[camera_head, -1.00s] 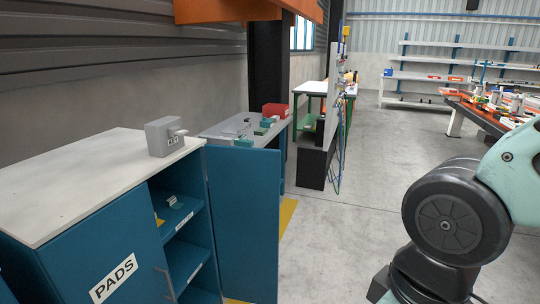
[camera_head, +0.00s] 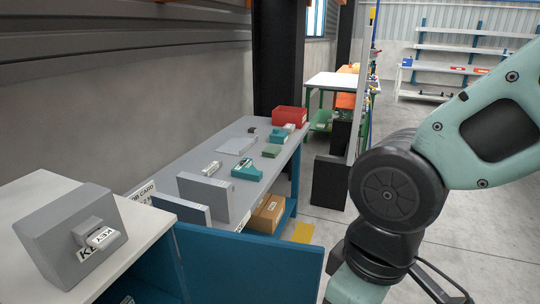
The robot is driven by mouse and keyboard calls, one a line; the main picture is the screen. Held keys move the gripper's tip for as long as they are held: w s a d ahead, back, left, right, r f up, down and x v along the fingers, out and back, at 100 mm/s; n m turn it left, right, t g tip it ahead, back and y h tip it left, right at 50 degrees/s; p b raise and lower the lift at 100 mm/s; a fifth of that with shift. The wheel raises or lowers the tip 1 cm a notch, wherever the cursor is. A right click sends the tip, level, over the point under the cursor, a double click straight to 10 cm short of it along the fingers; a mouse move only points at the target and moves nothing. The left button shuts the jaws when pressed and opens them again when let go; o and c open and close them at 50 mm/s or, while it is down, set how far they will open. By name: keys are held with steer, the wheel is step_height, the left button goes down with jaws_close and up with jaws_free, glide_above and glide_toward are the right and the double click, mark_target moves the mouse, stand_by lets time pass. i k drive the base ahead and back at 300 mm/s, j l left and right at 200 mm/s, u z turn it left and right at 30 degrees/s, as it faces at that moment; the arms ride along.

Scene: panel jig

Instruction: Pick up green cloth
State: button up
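A small, flat green piece (camera_head: 272,151), which looks like the green cloth, lies on the grey bench top (camera_head: 180,159) in the middle of the view. It is too small to make out its folds. A teal block-like item (camera_head: 246,170) lies nearer on the same bench, and another teal item (camera_head: 278,136) lies just behind the green piece. My arm fills the right side of the view, well apart from the bench. My gripper is not in view.
A cabinet with a white top (camera_head: 30,205) stands at the front left, with a grey key box (camera_head: 78,232) on it. Its blue door (camera_head: 250,262) stands open before the bench. A red bin (camera_head: 290,116) sits at the bench's far end. A cardboard box (camera_head: 267,214) is below.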

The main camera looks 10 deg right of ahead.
mark_target(271, 151)
steer(key=i, duration=0.15)
steer(key=i+l+u, duration=0.15)
steer(key=l, duration=0.5)
steer(key=i+l+u, duration=0.15)
steer(key=l, duration=0.45)
steer(key=l+u, duration=0.15)
steer(key=l, duration=0.5)
steer(key=i+l+u, duration=0.15)
steer(key=i+l, duration=0.15)
steer(key=i+l+u, duration=0.35)
steer(key=i+l, duration=0.2)
steer(key=l, duration=0.25)
steer(key=i+l+u, duration=0.1)
steer(key=i+u, duration=0.3)
steer(key=i, duration=0.6)
steer(key=i+j, duration=0.1)
steer(key=i, duration=0.2)
